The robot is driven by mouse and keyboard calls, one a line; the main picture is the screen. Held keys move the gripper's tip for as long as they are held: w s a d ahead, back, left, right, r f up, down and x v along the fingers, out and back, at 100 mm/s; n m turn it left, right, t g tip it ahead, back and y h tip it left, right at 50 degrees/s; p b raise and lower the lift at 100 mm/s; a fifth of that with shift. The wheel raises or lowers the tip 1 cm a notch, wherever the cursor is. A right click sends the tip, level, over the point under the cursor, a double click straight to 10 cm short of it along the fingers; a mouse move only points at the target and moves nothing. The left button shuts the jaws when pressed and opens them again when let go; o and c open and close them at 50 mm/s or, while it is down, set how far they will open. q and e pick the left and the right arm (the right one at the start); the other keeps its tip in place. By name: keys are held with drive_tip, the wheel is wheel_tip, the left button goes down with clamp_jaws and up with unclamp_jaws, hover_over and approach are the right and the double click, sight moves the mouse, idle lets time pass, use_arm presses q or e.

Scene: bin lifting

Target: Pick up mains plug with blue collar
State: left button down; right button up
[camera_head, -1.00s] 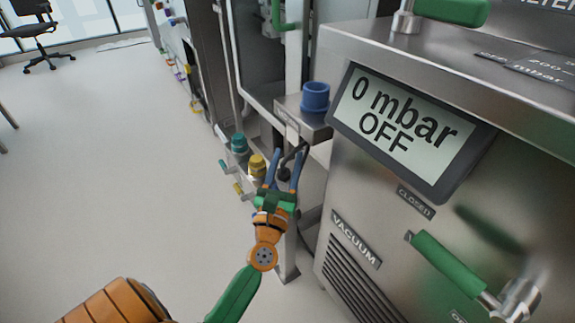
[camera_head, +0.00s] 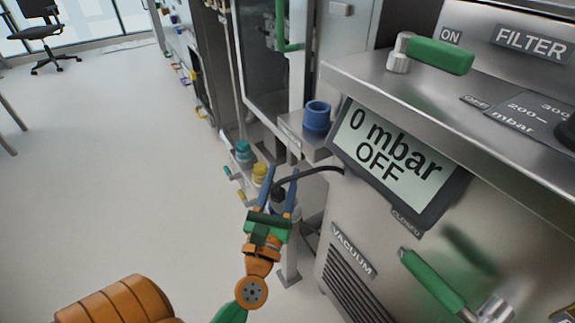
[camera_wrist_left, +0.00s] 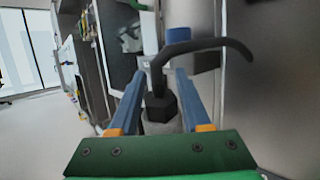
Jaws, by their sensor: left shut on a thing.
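The black mains plug (camera_head: 279,196) is between the two blue fingers of my left gripper (camera_head: 283,175), which is shut on it. The plug also shows in the left wrist view (camera_wrist_left: 160,106), upright between the fingers (camera_wrist_left: 160,78). A black cable (camera_head: 310,172) runs from the plug in a curve to the right, toward the steel machine. I cannot make out a blue collar on the plug; the blue fingers partly cover it. My right gripper is not in view.
The steel vacuum machine (camera_head: 350,225) with its display (camera_head: 395,155) stands close on the right. A blue socket (camera_head: 317,116) sits on a steel bracket. Teal (camera_head: 243,151) and yellow (camera_head: 259,174) fittings are just left of the gripper.

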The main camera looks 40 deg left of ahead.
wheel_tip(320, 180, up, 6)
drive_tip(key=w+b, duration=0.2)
use_arm(q)
drive_tip(key=s+d+r+g+p, duration=0.1)
drive_tip(key=s+d+p, duration=0.2)
drive_tip(key=s, duration=0.4)
drive_tip(key=s+d+r+g+h+p, duration=0.1)
drive_tip(key=s+d+g+p, duration=0.1)
drive_tip(key=s+p, duration=0.4)
drive_tip(key=shift+s+d+h, duration=0.3)
drive_tip(key=shift+s+d, duration=0.2)
drive_tip(key=shift+s, duration=0.35)
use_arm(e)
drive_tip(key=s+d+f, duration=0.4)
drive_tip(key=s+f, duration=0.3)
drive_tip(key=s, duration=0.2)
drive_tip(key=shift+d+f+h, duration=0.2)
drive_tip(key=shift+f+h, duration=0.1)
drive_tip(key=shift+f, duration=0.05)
use_arm(q)
drive_tip(key=shift+w, duration=0.1)
